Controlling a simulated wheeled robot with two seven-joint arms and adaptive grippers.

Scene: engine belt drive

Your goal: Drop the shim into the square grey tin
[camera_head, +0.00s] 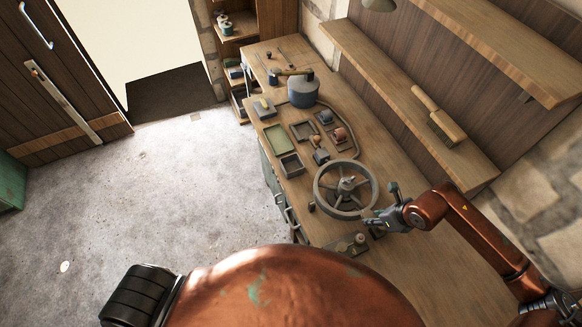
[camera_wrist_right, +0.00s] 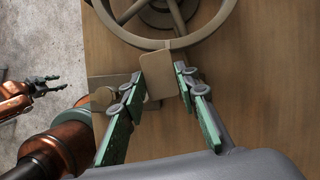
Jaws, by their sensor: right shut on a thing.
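The shim (camera_wrist_right: 158,82) is a small flat tan plate between the fingers of my right gripper (camera_wrist_right: 160,76) in the right wrist view. My right gripper is shut on it, above the bench close to the wheel's near rim. In the head view this gripper (camera_head: 372,220) is at the wheel's lower right, and the shim is too small to make out. The square grey tin (camera_head: 291,166) stands open on the bench's left edge, up and left of the gripper beyond the wheel. My left gripper (camera_wrist_right: 48,86) shows at the wrist view's left, open and empty, over the floor.
The spoked wheel (camera_head: 346,189) lies between the gripper and the tin. A green tray (camera_head: 280,140), a divided tray (camera_head: 302,131) and a grey pot (camera_head: 303,93) stand farther back. A brush (camera_head: 438,118) lies on the wall shelf. The bench's near right is mostly clear.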

